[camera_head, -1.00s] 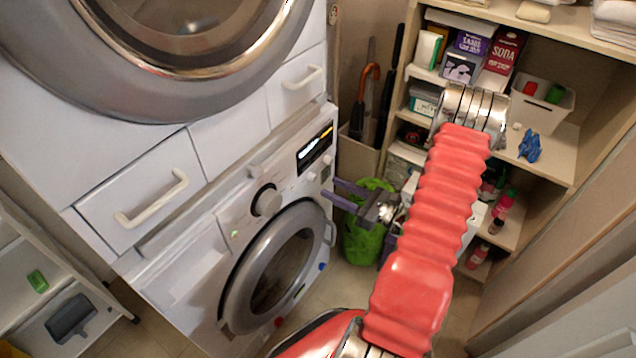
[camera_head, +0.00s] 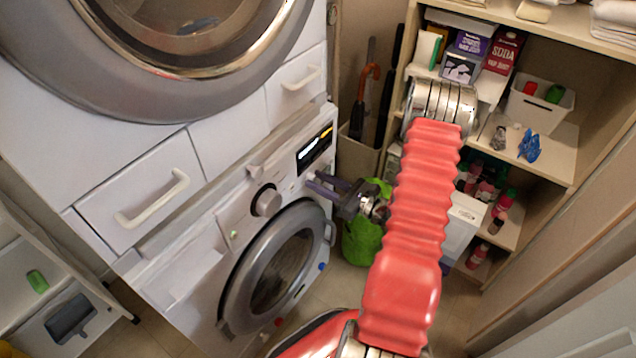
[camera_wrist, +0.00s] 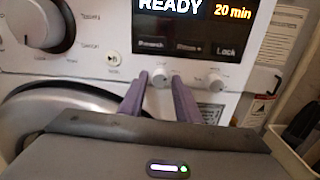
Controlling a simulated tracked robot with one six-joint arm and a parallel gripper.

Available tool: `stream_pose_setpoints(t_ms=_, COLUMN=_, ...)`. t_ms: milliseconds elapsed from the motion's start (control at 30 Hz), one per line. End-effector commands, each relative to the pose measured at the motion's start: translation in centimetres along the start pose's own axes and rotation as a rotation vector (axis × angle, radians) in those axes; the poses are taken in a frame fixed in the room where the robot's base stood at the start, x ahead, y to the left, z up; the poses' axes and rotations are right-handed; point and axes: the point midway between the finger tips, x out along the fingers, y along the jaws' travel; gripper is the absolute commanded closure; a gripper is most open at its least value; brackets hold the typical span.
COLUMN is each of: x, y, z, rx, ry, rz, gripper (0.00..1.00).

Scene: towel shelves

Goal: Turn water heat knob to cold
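The lower washing machine has a small white knob (camera_wrist: 160,76) below its display, seen in the wrist view. A second small knob (camera_wrist: 218,84) is just right of it. Their labels are too blurred to read, so I cannot tell which one sets water heat. My gripper (camera_wrist: 157,86) has two purple fingers spread apart, with the first small knob showing between the fingertips. I cannot tell whether they touch it. In the head view my gripper (camera_head: 314,183) is at the right part of the machine's front panel, below the display.
The display (camera_wrist: 195,22) reads READY and 20 min. A large dial (camera_head: 267,201) is left of my gripper, above the round door (camera_head: 232,300). A green bag (camera_head: 362,243) stands on the floor, right of the machine. Shelves (camera_head: 562,160) with bottles and boxes are at the right.

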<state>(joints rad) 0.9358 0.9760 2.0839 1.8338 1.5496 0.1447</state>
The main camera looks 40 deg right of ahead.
Motion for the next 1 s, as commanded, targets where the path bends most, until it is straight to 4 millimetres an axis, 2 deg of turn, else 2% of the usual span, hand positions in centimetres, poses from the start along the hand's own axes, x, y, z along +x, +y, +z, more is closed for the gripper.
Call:
stream_pose_setpoints(t_ms=67, x=-0.01, y=0.01, z=0.00, rx=0.000, ry=0.000, rz=0.000, gripper=0.76)
stream_pose_setpoints(t_ms=400, x=-0.01, y=0.04, z=0.00, rx=0.000, ry=0.000, rz=0.001, gripper=1.00)
stream_pose_setpoints(t_ms=433, x=-0.01, y=0.04, z=0.00, rx=0.000, ry=0.000, rz=0.001, gripper=1.00)
stream_pose_setpoints(t_ms=467, x=0.31, y=0.93, z=-0.08, rx=0.004, ry=0.001, rz=0.002, gripper=1.00)
stream_pose_setpoints(t_ms=767, x=-0.10, y=0.20, z=-0.04, rx=-0.027, ry=0.001, rz=0.004, gripper=1.00)
stream_pose_setpoints(t_ms=1000, x=-0.14, y=0.20, z=-0.06, rx=-0.126, ry=0.005, rz=0.003, gripper=1.00)
